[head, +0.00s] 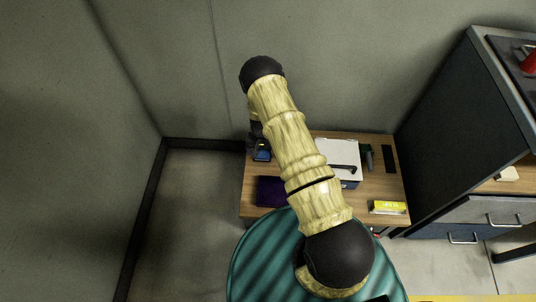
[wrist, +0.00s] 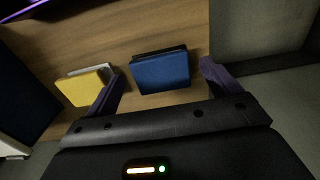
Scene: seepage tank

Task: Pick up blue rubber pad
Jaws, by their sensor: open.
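The blue rubber pad (wrist: 161,73) lies on the wooden table top in the wrist view, with a dark edge along its far side. My gripper (wrist: 160,80) is open, with one purple finger on each side of the pad and gaps between. I cannot tell how high the fingers are above the table or whether they touch the pad. In the head view, a small blue patch (head: 262,155), likely the pad, shows at the table's left back, beside my arm. My gripper is mostly hidden there by the arm.
A yellow block (wrist: 80,88) with a pale edge lies left of the pad in the wrist view. The table (head: 398,190) also holds a dark purple item (head: 270,191), a white box (head: 345,152) and a yellow box (head: 388,207). Walls stand close behind and left.

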